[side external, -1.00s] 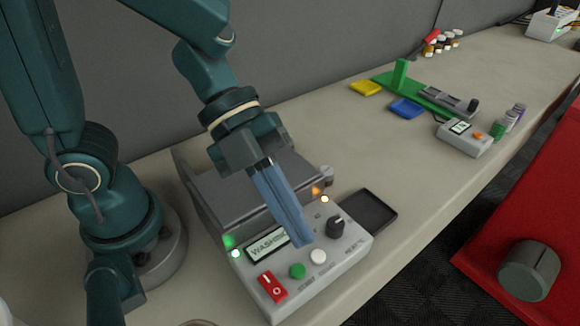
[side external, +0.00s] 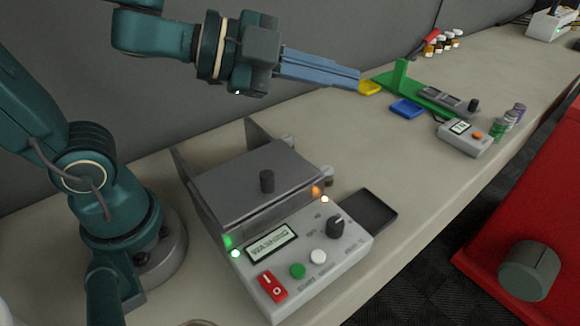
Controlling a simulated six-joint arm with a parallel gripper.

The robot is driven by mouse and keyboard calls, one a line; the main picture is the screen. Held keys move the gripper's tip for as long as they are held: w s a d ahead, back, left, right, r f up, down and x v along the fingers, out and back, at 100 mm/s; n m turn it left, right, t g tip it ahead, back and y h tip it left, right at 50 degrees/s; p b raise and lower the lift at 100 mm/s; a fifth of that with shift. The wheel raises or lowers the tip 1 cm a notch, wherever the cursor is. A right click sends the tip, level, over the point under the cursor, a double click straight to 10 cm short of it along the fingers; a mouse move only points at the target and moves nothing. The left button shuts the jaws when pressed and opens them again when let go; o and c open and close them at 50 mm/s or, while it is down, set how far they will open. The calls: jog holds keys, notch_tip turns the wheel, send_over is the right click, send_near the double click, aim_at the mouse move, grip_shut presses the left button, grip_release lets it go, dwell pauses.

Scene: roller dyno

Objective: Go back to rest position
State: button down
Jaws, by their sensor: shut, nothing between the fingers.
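My gripper (side external: 358,78) is up in the air at the top of the side external view. Its long blue fingers are shut, empty and point to the right. It is above and behind the grey machine (side external: 345,245) and touches nothing. The machine's lid with a dark knob (side external: 267,181) is closed. Its display (side external: 272,243) appears to read "WASHING". A green light (side external: 229,241) and an orange light (side external: 316,191) glow on it.
A black tray (side external: 383,207) sits at the machine's right. Farther along the bench are a yellow dish (side external: 370,88), a blue dish (side external: 406,108), a green stand (side external: 400,75), a small grey meter (side external: 464,138) and several vials. A red surface (side external: 545,215) lies at right.

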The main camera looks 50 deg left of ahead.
jog(key=s+a+n+y, duration=0.3)
jog(key=a+n+y, duration=0.6)
jog(key=a+n, duration=0.25)
jog(key=s+d+f+n+g, duration=0.1)
jog(key=s+f+g, duration=0.1)
jog(key=s, duration=0.1)
jog(key=s+d+f+n+g+h, duration=0.1)
jog(key=s+f+n+g, duration=0.1)
jog(key=s+f, duration=0.1)
jog(key=s+d+f+n+g+h, duration=0.1)
jog(key=s+f+g, duration=0.1)
jog(key=s+g, duration=0.1)
jog(key=shift+d+f+n, duration=0.25)
jog(key=shift+d+f, duration=0.05)
jog(key=shift+d, duration=0.1)
jog(key=shift+s+f, duration=0.1)
jog(key=shift+s, duration=0.1)
